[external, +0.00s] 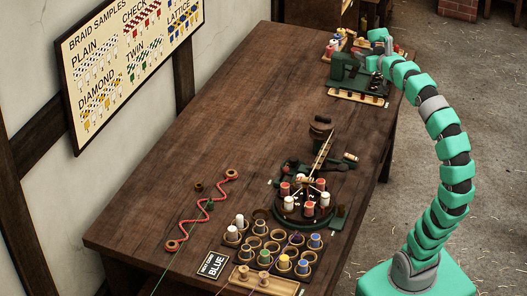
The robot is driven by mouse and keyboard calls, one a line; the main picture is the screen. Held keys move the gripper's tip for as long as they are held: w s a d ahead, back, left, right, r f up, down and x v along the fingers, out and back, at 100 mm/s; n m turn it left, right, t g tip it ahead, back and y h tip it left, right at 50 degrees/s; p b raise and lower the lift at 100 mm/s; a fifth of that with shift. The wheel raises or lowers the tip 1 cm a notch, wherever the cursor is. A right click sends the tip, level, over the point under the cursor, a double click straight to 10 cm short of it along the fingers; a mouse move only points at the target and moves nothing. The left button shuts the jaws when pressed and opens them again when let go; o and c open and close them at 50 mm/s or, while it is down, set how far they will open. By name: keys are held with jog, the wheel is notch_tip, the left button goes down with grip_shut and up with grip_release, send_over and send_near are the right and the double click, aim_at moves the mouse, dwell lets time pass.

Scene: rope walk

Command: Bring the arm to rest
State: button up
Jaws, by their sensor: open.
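My arm (452,150) rises from its teal base at the lower right and curves up and back over the right edge of the table. My gripper (376,38) is at the far end of the arm, above the table's far right corner. It is small in this view. It is open, and I see nothing held in it. It is close to a dark green machine (346,74); whether they touch I cannot tell.
The wooden table (222,113) has a wide clear area at left and middle. A round braiding stand (303,217) with bobbins and a dark cup rack (262,237) stand near the front. A red wavy cord (202,216) lies left of them. Coloured bobbins (337,41) stand at the far end.

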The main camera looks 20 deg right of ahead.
notch_tip(320, 180, up, 11)
jog(key=p, duration=1)
jog(key=shift+r, duration=0.2)
jog(key=o, duration=0.4)
jog(key=shift+r+p, duration=0.1)
jog(key=shift+p, duration=0.25)
jog(key=o, duration=0.9)
jog(key=w+a+f+n+g+y+p, duration=0.1)
jog(key=w+a+f+n+g+p, duration=0.2)
jog(key=a+f, duration=0.4)
jog(key=w+a+f+n+g+y+p, duration=0.15)
jog(key=w+a+f+g+p, duration=0.3)
jog(key=f, duration=0.45)
jog(key=s+a+f+n+g+p, duration=0.2)
jog(key=s+a+f+g+p, duration=0.15)
jog(key=a+f, duration=0.35)
jog(key=s+a+f+n+g+p, duration=0.3)
jog(key=s+a+f+p, duration=0.15)
jog(key=f, duration=0.55)
jog(key=shift+m, duration=0.25)
jog(key=x, duration=0.3)
jog(key=b+x, duration=0.1)
jog(key=x, duration=0.2)
jog(key=w+b+x, duration=0.1)
jog(key=x, duration=0.3)
jog(key=shift+d, duration=0.1)
